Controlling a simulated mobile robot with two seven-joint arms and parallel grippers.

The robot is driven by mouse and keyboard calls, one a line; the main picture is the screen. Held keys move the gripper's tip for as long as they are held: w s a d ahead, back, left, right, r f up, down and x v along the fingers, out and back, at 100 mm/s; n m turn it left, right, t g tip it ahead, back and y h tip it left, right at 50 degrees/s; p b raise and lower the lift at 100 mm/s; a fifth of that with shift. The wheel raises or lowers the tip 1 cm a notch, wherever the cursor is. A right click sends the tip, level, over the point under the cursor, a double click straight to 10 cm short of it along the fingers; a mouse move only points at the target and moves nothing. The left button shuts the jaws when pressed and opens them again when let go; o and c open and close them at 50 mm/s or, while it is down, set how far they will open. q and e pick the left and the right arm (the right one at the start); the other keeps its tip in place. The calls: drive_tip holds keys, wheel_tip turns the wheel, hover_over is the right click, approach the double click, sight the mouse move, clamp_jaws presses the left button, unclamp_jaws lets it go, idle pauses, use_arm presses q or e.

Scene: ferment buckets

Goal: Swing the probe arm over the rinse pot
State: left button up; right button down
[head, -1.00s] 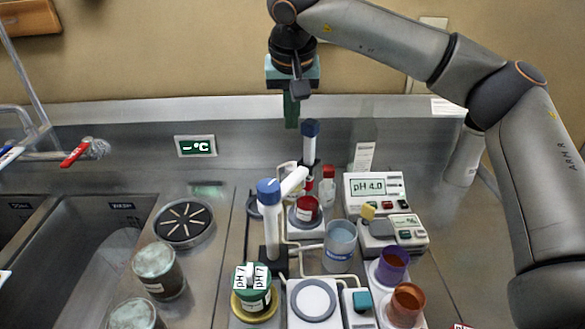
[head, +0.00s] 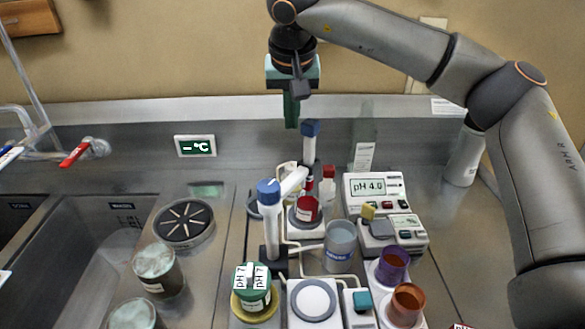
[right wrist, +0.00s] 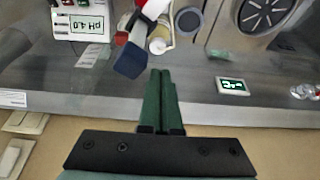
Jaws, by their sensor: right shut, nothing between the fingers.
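The probe arm (head: 294,181) is a white bar reaching up and right from the top of a white post with a blue cap (head: 268,190). A slim upright probe with a dark blue top (head: 310,128) stands at its far end, above a red-filled pot (head: 306,209). I cannot tell which vessel is the rinse pot; a grey-blue cup (head: 340,247) stands right of the post. My right gripper (head: 291,116) is shut and empty, above and behind the probe top. In the right wrist view its green fingers (right wrist: 160,100) are together, apart from the blue top (right wrist: 131,60). My left gripper is out of view.
A pH meter (head: 375,190) stands right of the probe, with purple (head: 392,264) and orange (head: 406,304) cups in front. A green pot (head: 254,291) with pH 7 labels is at the front. A round drain-like dish (head: 184,222) and sink are left. The back wall is close behind my gripper.

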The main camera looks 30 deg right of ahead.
sight(309, 120)
drive_tip(key=shift+s, duration=0.1)
drive_tip(key=shift+s+d+b, duration=0.35)
drive_tip(key=shift+s+d, duration=0.7)
drive_tip(key=shift+s, duration=0.15)
drive_tip(key=s, duration=0.1)
drive_tip(key=s+d, duration=0.1)
drive_tip(key=s, duration=0.1)
drive_tip(key=shift+d+b, duration=0.2)
drive_tip(key=shift+b, duration=0.15)
